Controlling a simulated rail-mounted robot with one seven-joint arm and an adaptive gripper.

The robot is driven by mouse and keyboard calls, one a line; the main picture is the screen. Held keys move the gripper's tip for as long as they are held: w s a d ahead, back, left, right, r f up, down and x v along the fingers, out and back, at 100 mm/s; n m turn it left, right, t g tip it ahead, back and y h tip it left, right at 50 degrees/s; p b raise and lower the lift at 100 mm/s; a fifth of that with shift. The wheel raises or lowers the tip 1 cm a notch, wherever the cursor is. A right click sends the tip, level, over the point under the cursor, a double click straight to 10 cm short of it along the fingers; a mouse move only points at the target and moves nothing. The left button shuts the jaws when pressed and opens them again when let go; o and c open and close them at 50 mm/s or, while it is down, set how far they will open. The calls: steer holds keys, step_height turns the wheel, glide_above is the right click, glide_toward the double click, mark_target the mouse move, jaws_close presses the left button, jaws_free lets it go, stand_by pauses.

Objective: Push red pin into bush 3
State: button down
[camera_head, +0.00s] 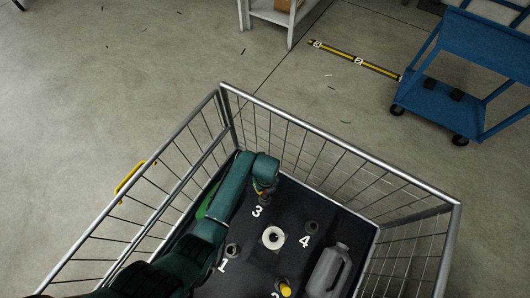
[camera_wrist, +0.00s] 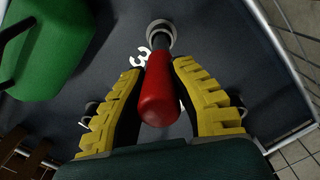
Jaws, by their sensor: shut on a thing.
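The red pin (camera_wrist: 160,95) lies between the yellow-padded fingers of my gripper (camera_wrist: 164,70), which is shut on it. Its dark shaft points away from the wrist to bush 3 (camera_wrist: 161,31), a light grey ring beside the white number 3. The shaft's tip appears to meet or enter the ring; I cannot tell how deep. In the head view, my gripper (camera_head: 264,189) is over the bush by the number 3, at the far corner of the dark floor, and mostly hides the pin.
A wire-sided cage (camera_head: 330,138) encloses the dark floor. A white ring (camera_head: 273,238) stands mid-floor, with bush 1 (camera_head: 233,250) and bush 4 (camera_head: 311,227) around it. A yellow pin (camera_head: 285,290) is near number 2. A grey jug (camera_head: 330,272) stands right; a green can (camera_wrist: 45,50) is left.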

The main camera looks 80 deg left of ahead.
steer(key=shift+f+b, duration=0.45)
steer(key=shift+f, duration=0.3)
steer(key=c, duration=1)
jaws_free()
steer(key=shift+o, duration=0.2)
